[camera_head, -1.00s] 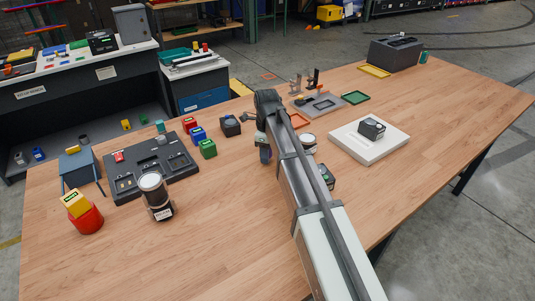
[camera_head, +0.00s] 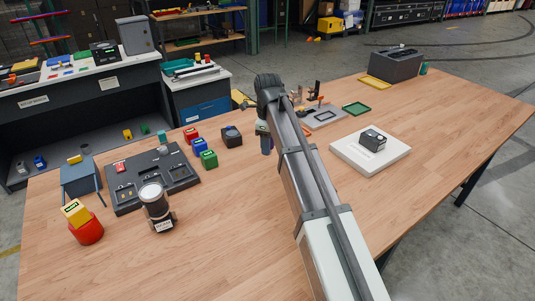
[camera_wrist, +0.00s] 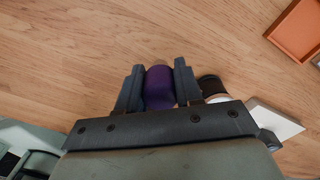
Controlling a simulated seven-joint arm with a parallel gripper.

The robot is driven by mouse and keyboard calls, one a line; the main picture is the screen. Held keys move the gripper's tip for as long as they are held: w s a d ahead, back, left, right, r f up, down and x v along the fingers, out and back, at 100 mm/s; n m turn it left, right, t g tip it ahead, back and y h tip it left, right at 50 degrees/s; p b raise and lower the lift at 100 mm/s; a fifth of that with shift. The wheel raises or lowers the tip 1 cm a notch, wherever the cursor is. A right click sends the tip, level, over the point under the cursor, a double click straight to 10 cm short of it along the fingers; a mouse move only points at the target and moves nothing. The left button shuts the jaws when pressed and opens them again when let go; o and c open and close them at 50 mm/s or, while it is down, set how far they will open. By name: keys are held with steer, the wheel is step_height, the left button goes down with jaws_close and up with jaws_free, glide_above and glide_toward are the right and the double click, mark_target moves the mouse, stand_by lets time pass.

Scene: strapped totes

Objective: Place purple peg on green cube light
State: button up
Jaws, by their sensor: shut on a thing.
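My gripper (camera_wrist: 160,88) is shut on the purple peg (camera_wrist: 159,86), which sits between the two dark fingers in the wrist view. In the head view the peg (camera_head: 266,145) hangs upright below the arm's end, seemingly above the table. The green cube (camera_head: 209,159) stands on the table to the left of the peg, apart from it, with a pale mark on its top. The arm hides part of the gripper in the head view.
Blue (camera_head: 200,146) and red (camera_head: 190,134) cubes stand behind the green one, and a dark box (camera_head: 231,136) to its right. A dark slotted tray (camera_head: 128,205) lies left. An orange tray (camera_wrist: 297,29) shows in the wrist view.

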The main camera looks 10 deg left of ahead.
steer(key=shift+a+r, duration=0.15)
steer(key=shift+r, duration=0.3)
steer(key=s+a+r+n, duration=0.1)
steer(key=s+a+r, duration=0.15)
steer(key=a, duration=0.45)
step_height(320, 180, up, 3)
glide_above(207, 153)
steer(key=shift+m, duration=0.3)
steer(key=shift+s+d+f, duration=0.1)
steer(key=shift+f, duration=4.55)
steer(key=shift+f, duration=0.1)
steer(key=o, duration=1.1)
